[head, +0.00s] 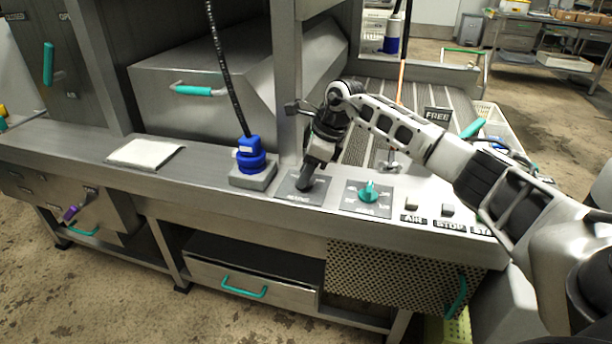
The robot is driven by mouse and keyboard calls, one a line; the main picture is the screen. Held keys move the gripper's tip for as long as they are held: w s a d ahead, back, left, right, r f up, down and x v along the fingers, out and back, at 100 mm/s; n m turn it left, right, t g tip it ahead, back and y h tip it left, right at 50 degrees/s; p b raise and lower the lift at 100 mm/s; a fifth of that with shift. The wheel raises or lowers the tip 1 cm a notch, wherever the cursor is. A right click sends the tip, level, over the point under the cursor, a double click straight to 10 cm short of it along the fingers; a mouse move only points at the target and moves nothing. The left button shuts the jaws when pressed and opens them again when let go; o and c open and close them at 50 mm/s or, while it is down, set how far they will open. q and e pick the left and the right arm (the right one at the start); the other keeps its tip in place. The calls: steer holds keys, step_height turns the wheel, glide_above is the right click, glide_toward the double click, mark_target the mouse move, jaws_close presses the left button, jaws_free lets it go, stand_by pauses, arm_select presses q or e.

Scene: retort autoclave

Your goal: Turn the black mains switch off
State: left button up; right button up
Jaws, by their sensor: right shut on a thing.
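The black mains switch (304,184) sits on a grey labelled plate (287,197) on the steel ledge. My right gripper (307,178) comes down from above and is shut on the switch. The fingers and wrist cover much of the switch, so I cannot tell which way it is turned. My left gripper is not in view.
A teal rotary knob (369,192) stands just right of the switch. A blue plug (251,157) with a black cable stands to its left. AIR and STOP buttons (447,210) lie further right. A steel post (288,80) rises close behind my gripper.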

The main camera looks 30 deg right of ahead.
steer(key=shift+w+n+y+b, duration=0.1)
steer(key=shift+n+y+b, duration=0.25)
steer(key=shift+n, duration=0.55)
steer(key=n+g+b, duration=0.1)
steer(key=n, duration=0.2)
steer(key=shift+g, duration=0.3)
steer(key=shift+w+d+n+g+y+b, duration=0.1)
steer(key=shift+n+g+y+b, duration=0.35)
steer(key=shift+n, duration=0.65)
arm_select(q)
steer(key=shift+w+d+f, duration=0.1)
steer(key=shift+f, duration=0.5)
arm_select(e)
steer(key=shift+r+h, duration=0.1)
steer(key=shift+h, duration=0.2)
steer(key=o, duration=1)
arm_select(q)
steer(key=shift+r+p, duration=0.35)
steer(key=shift+p, duration=0.5)
arm_select(e)
steer(key=v, duration=1.6)
